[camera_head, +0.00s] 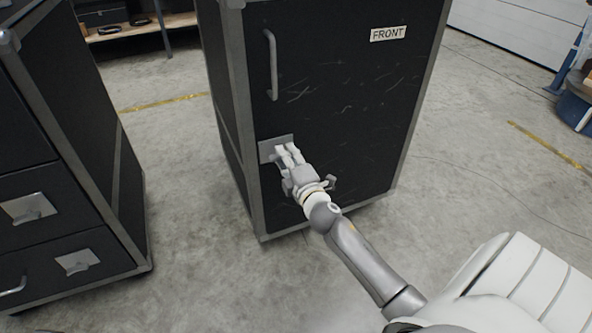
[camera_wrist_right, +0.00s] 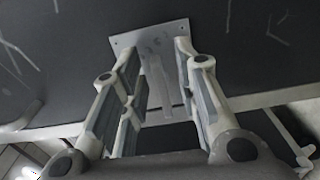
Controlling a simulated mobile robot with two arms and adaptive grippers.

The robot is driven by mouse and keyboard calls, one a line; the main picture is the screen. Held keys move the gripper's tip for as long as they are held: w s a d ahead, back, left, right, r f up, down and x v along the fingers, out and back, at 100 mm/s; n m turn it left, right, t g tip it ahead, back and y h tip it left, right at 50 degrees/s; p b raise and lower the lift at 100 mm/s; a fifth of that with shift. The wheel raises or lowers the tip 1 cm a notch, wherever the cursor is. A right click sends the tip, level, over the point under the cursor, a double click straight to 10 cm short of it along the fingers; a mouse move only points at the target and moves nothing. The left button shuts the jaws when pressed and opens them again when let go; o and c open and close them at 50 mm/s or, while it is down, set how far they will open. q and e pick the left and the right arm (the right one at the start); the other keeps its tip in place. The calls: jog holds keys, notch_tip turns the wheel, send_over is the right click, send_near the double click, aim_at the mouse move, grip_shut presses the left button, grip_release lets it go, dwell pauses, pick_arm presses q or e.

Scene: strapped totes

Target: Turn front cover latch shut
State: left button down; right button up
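The front cover (camera_head: 330,90) is the black panel of an upright case, marked with a FRONT label (camera_head: 388,33). Its latch has a grey metal plate (camera_head: 268,150) low on the left side of the cover. In the right wrist view the plate (camera_wrist_right: 150,36) shows with a pale latch handle (camera_wrist_right: 159,88) lying across it. My right gripper (camera_head: 287,153) is at the plate and hides much of it in the head view. In the wrist view its fingers (camera_wrist_right: 158,65) are apart, one on each side of the handle, with visible gaps. My left gripper is not in view.
A grey bar handle (camera_head: 271,65) is on the cover above the latch. A second black case with drawers (camera_head: 60,215) stands at the left. Shelving (camera_head: 135,30) is behind. The concrete floor between the cases is clear.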

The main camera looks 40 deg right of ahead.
jog(key=v, duration=1.1)
jog(key=shift+a, duration=0.15)
